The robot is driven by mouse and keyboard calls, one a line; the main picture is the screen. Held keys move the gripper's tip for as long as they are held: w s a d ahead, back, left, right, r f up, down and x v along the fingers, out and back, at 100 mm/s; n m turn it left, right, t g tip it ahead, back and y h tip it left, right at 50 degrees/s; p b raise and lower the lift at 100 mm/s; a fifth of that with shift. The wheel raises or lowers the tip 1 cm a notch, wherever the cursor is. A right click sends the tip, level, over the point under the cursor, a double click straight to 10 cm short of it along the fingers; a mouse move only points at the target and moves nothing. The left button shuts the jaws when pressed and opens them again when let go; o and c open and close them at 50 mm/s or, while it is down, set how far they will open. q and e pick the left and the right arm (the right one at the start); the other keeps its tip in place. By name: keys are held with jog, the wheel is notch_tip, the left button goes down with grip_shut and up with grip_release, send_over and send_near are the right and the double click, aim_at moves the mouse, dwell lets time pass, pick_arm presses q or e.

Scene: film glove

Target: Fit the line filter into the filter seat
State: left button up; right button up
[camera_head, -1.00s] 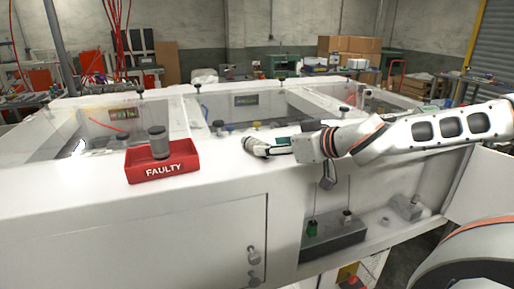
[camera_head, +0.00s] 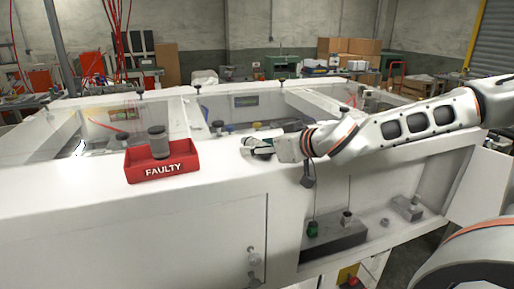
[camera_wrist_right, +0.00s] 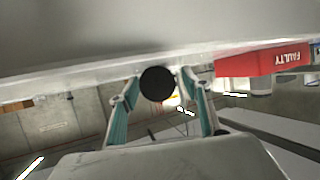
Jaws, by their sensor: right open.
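My right gripper (camera_head: 252,146) is open over the white machine top, to the right of the red tray. Its two fingers (camera_wrist_right: 158,95) stand on either side of a round black piece in the right wrist view (camera_wrist_right: 157,83). I cannot tell whether they touch it, or whether it is the line filter. A grey cylinder with a darker top (camera_head: 158,142) stands upright in the red tray marked FAULTY (camera_head: 163,172). I cannot pick out the filter seat for certain. My left gripper is not in view.
A recess low in the machine front holds a grey block (camera_head: 335,240) with a green-bodied piece (camera_head: 312,229) and a dark-topped piece (camera_head: 347,218). Another small block (camera_head: 407,208) lies to their right. Dark knobs and raised frames stand behind the gripper. The front-left top is clear.

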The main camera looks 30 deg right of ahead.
jog(key=c, duration=1.3)
